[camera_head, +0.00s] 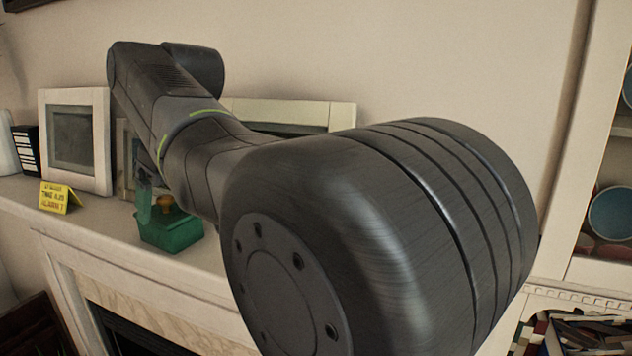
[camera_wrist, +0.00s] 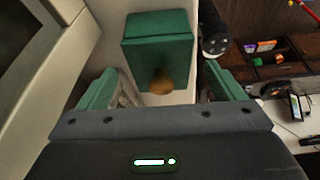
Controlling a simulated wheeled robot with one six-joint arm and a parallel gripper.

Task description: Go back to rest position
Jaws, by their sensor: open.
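My gripper (camera_wrist: 160,76) is open in the wrist view, with one green finger at each side and nothing held between them. A green box (camera_wrist: 157,25) lies ahead of the fingers, and a small rounded orange-brown thing (camera_wrist: 162,84) shows between them, at the box's near edge. In the head view my arm fills the middle and hides most of the gripper. The green box (camera_head: 172,233) stands on the mantel (camera_head: 105,235), with the orange-brown thing (camera_head: 165,203) at its top. A green finger (camera_head: 143,195) shows just left of it. I cannot tell whether they touch.
A white picture frame (camera_head: 75,140) and a yellow sign (camera_head: 60,197) stand left on the mantel. Another frame (camera_head: 290,112) leans behind my arm. Shelves (camera_head: 610,200) with dishes stand at the right. Part of the mantel front is bare.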

